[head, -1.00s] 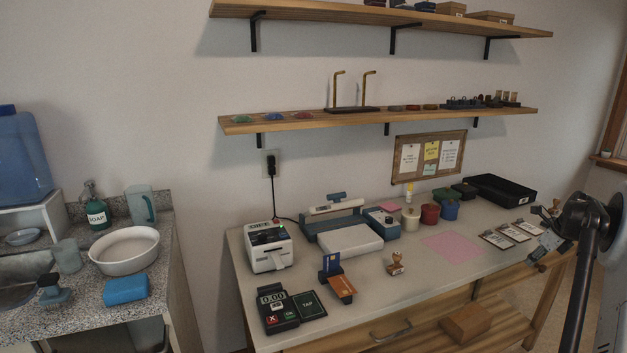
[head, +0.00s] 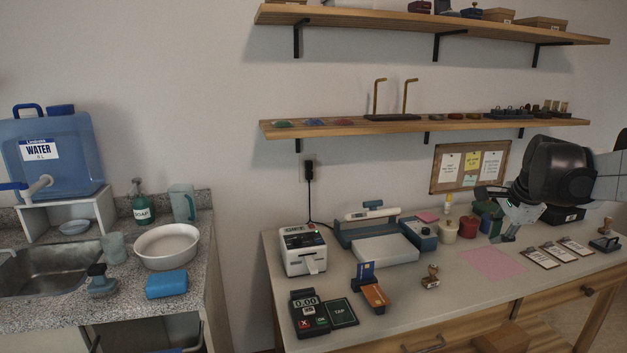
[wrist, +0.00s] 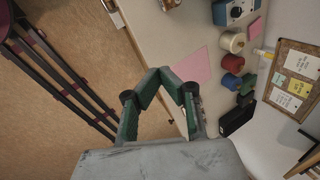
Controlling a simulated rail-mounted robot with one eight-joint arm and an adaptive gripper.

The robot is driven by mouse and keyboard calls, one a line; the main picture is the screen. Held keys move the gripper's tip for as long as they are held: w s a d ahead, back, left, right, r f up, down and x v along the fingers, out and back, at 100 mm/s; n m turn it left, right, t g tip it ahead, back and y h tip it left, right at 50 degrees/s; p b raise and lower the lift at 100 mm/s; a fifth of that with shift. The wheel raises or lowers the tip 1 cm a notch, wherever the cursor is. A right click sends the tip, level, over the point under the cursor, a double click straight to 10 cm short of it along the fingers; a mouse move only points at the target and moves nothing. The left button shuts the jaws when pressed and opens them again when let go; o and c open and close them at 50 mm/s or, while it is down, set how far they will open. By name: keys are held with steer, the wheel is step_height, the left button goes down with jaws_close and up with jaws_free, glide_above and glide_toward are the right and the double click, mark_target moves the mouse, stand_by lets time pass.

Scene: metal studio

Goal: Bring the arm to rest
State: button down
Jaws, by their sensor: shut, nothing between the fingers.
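My gripper (head: 508,237) hangs over the right part of the grey worktable (head: 455,283), its dark wrist and arm reaching in from the right edge in the head view. In the wrist view my gripper (wrist: 172,80) shows two green-padded fingers closed toward each other with nothing held. The pink sheet (head: 494,261) lies on the table just below and left of it. My arm hides part of the black tray (head: 565,214) and of the wall behind.
A noticeboard (head: 437,178) hangs close by my wrist. A shelf (head: 350,128) runs above.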

steer(key=s+a+r+n+t, duration=0.1)
steer(key=s+a+r+n, duration=0.1)
steer(key=s+a+n, duration=1)
steer(key=s+a+f+n, duration=0.2)
steer(key=s+a+f, duration=0.1)
steer(key=s+a, duration=0.3)
steer(key=s+a+f+n+t, duration=0.1)
steer(key=s+a+f+n, duration=0.2)
steer(key=s+a, duration=0.4)
steer(key=shift+s+f+n+p, duration=0.3)
steer(key=shift+s+f+p, duration=0.15)
steer(key=shift+s, duration=0.45)
